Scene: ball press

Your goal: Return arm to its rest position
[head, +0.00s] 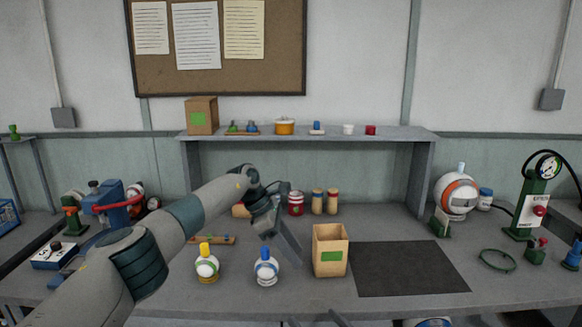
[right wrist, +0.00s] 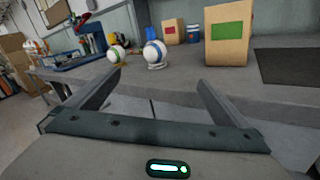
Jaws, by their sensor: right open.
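My left arm reaches in from the left over the bench. Its gripper (head: 287,243) hangs just above and behind the white ball with the blue cap and band (head: 266,268); the frames do not show whether its jaws are apart. My right gripper (right wrist: 160,80) is open and empty in the right wrist view, low in front of the bench edge. Its fingertips just show at the bottom of the head view (head: 330,318). A white ball with a yellow cap and green band (head: 206,264) stands left of the blue-capped ball. Both balls stand upright on the bench.
An open cardboard box with a green label (head: 330,252) stands right of the balls, beside a dark mat (head: 408,268) that is bare. A green press with a gauge (head: 536,200) stands at far right, a blue device (head: 110,205) at left. A shelf (head: 400,133) spans the back.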

